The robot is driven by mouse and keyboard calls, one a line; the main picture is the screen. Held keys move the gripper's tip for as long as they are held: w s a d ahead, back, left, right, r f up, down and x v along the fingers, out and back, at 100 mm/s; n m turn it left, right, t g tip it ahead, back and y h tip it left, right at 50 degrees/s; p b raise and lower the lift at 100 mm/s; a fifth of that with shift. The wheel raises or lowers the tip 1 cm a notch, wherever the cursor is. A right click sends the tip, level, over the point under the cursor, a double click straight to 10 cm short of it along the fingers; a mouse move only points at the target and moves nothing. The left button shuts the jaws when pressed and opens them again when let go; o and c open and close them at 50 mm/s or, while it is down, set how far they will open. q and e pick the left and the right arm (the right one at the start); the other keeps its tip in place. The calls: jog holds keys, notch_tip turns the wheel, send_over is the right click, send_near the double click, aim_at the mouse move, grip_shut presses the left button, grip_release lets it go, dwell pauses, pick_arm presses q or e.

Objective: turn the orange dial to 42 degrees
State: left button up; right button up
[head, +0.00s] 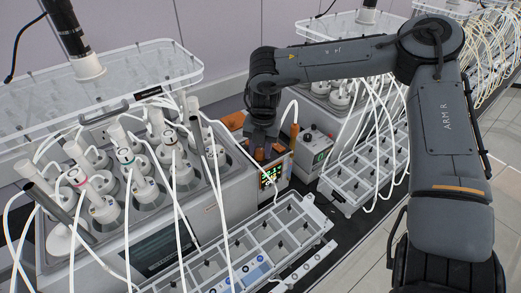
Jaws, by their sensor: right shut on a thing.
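My right gripper (267,151) reaches down from the upper middle to the top of a small control box (287,166) with a lit display (270,177). Its fingers, with orange patches around them, are shut at the box, just above the display. The orange dial itself cannot be made out clearly, as the gripper covers that spot. The dial's angle and the digits on the display are too small to read. My left gripper is not in view.
A reactor block with several white-tubed bottles (145,190) fills the left, under a clear shelf (120,75). A grey compartment rack (285,228) lies in front of the box. A second rack (345,185) and another box (312,146) stand to the right. White tubes hang near my arm.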

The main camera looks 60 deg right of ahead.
aim_at(262, 152)
jog(key=shift+m, duration=0.3)
jog(key=o, duration=1)
jog(key=shift+o, duration=0.2)
jog(key=shift+r, duration=0.15)
jog(key=shift+r, duration=0.3)
notch_tip(262, 152, up, 10)
jog(key=shift+s, duration=0.3)
jog(key=shift+p, duration=0.3)
